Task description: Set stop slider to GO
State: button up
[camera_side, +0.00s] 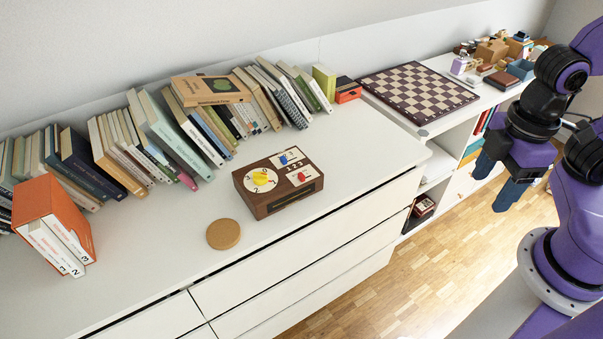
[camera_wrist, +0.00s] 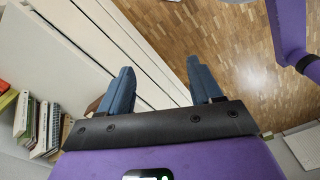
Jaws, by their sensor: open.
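A dark brown wooden box (camera_side: 263,203) sits on the white dresser top near its front edge in the side view. Its top has a white dial with a yellow knob (camera_side: 261,178), a panel with a blue piece (camera_side: 288,159) and a panel with a red piece (camera_side: 301,177). The markings by the pieces are too small to read, so I cannot tell which is the stop slider. My gripper (camera_side: 497,181) is open and empty, well to the right of the box, over the floor. Its two blue fingers (camera_wrist: 158,85) stand apart in the wrist view.
A round cork coaster (camera_side: 223,234) lies left of the box. Rows of books (camera_side: 160,140) stand behind it, and an orange book box (camera_side: 58,225) stands at left. A chessboard (camera_side: 418,95) lies at the back right. The dresser top (camera_side: 355,160) right of the box is clear.

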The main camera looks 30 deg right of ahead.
jog(key=c, duration=0.4)
jog(key=shift+w+a, duration=0.25)
jog(key=shift+c, duration=0.4)
jog(key=m, duration=1.3)
send_over(301, 175)
notch_tip(301, 175, down, 3)
notch_tip(301, 175, down, 16)
jog(key=shift+f, duration=0.2)
